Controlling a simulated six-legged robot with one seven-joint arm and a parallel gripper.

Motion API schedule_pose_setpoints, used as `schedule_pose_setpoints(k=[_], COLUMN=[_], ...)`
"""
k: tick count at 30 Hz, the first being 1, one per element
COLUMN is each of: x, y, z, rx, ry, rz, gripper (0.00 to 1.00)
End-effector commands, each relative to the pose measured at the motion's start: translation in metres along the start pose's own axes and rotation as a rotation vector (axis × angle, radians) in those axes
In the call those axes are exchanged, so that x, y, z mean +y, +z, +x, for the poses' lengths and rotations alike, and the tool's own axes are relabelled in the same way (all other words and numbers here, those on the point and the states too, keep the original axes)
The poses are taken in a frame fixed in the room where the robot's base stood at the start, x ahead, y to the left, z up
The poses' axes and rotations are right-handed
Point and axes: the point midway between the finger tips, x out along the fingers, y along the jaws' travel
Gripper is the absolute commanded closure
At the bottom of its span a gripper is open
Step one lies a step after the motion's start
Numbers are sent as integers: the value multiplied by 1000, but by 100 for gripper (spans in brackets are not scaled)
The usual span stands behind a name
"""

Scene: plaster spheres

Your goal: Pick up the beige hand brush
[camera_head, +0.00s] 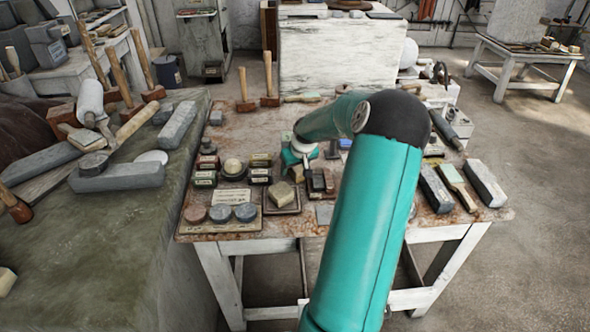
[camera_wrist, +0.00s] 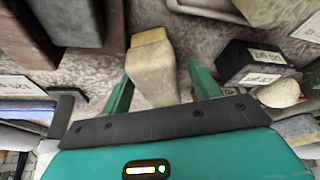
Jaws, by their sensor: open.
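A beige block-like thing, which I take for the hand brush (camera_wrist: 152,68), stands out between my fingers in the wrist view. It has a tan end at the top and a paler, smooth body; no bristles show clearly. My gripper (camera_wrist: 156,80) is open, with one green finger on each side of it and gaps between. The near end of the brush reaches down toward the palm. In the head view my gripper (camera_head: 303,153) is over the middle of the rusty table, and a small beige part of the brush (camera_head: 297,173) shows just below it.
Dark labelled boxes (camera_wrist: 255,65) and a pale rounded lump (camera_wrist: 281,94) lie close on the right in the wrist view. A dark block (camera_wrist: 70,18) stands at upper left. In the head view, a stone block (camera_head: 281,192) sits on a tray nearer me. Mallets (camera_head: 269,80) stand behind.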

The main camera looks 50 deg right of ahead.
Motion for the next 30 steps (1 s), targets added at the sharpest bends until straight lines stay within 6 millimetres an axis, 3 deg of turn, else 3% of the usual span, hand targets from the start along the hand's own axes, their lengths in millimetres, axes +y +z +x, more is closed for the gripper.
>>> schedule_pose_setpoints(k=[2, 9, 11, 23, 28, 30], x=[0, 0, 0, 1, 1, -2], y=[0, 0, 0, -4, -13, -8], z=[0, 0, 0, -10, -32, -46], rx=[0, 0, 0, 2, 3, 1], ry=[0, 0, 0, 1, 3, 4], rz=[0, 0, 0, 1, 1, 2], gripper=[40, 87, 92, 92, 92, 92])
